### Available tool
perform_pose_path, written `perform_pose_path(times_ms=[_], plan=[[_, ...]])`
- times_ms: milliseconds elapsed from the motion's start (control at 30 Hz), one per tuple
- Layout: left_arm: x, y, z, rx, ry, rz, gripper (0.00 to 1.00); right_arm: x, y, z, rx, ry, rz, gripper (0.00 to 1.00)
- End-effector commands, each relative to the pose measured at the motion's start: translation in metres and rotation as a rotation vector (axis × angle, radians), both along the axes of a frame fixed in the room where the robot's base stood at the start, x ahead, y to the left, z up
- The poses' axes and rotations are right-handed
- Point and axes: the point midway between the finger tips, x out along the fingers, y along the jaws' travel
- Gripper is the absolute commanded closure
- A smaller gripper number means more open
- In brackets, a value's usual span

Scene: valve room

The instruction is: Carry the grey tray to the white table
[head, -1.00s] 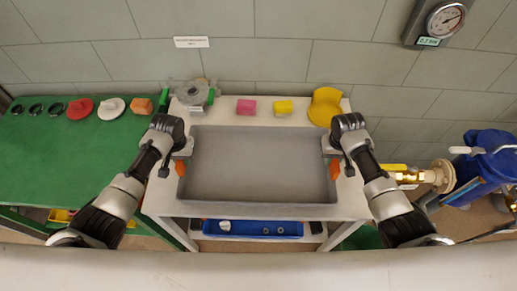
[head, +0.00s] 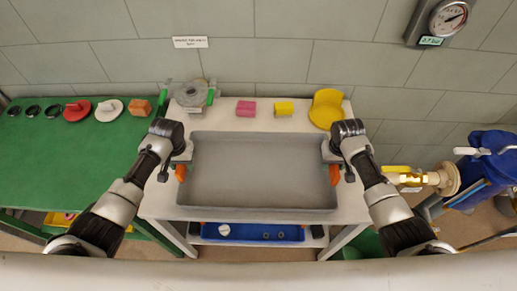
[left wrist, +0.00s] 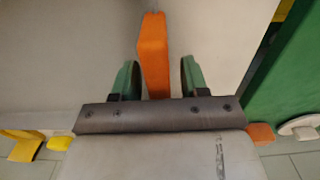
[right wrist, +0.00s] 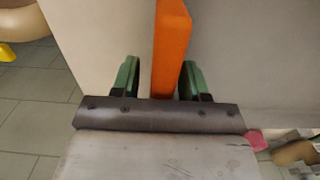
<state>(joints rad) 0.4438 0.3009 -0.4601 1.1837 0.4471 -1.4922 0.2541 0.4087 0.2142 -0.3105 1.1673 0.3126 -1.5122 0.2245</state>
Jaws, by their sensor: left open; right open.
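The grey tray (head: 262,175) lies on a white table (head: 156,205), with an orange handle at each short side. My left gripper (head: 180,164) is at the tray's left end. In the left wrist view the left orange handle (left wrist: 153,55) stands between its open green fingers, with a gap on each side. My right gripper (head: 334,164) is at the tray's right end. In the right wrist view the right orange handle (right wrist: 171,45) stands between its open fingers. The tray's inside looks empty.
Behind the tray stand a grey valve part (head: 191,93), a pink block (head: 245,108), a yellow block (head: 284,108) and a yellow curved piece (head: 326,108). A green table (head: 60,160) is on the left. A brass valve pipe (head: 425,178) is on the right. A blue bin (head: 252,232) sits below.

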Motion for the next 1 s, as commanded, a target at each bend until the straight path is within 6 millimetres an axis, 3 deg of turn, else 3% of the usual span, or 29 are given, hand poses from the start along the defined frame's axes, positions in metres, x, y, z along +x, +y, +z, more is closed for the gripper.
perform_pose_path(times_ms=[500,767,1000], plan=[[0.001,0.001,0.098,0.0,-0.003,0.0,0.55,0.0,0.0,0.0,0.0,0.0,0.0,0.55],[0.0,0.0,0.113,0.001,-0.001,0.0,0.55,0.001,0.0,0.008,0.001,-0.004,0.0,0.55],[0.0,0.0,0.113,0.001,-0.001,0.0,0.55,0.001,0.0,0.054,0.002,-0.006,0.001,0.55]])
